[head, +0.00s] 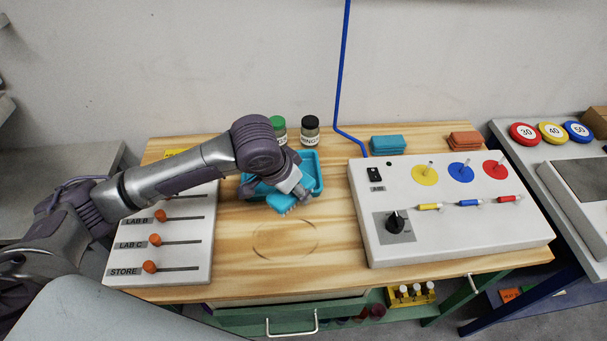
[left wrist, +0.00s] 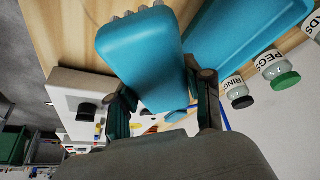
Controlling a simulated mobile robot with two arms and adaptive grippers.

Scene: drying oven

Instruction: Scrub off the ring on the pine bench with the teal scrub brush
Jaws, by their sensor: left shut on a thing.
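The teal scrub brush (head: 279,201) is held in my left gripper (head: 296,186), bristles downward, over the front of a teal tray. In the left wrist view the brush (left wrist: 145,55) lies between the two fingers of the gripper (left wrist: 163,95), with a few bristle tips showing at its top edge. The ring (head: 317,240) is a faint dark circle on the pine bench (head: 235,275), just in front of the brush. The brush appears apart from the ring. My right gripper is not in view.
The teal tray (head: 318,172) sits behind the brush, with two jars (head: 310,132) behind it. A white control panel (head: 450,248) stands right of the ring, a slider board (head: 190,235) left. Teal (head: 388,144) and orange (head: 465,140) blocks lie at the back. Wood around the ring is clear.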

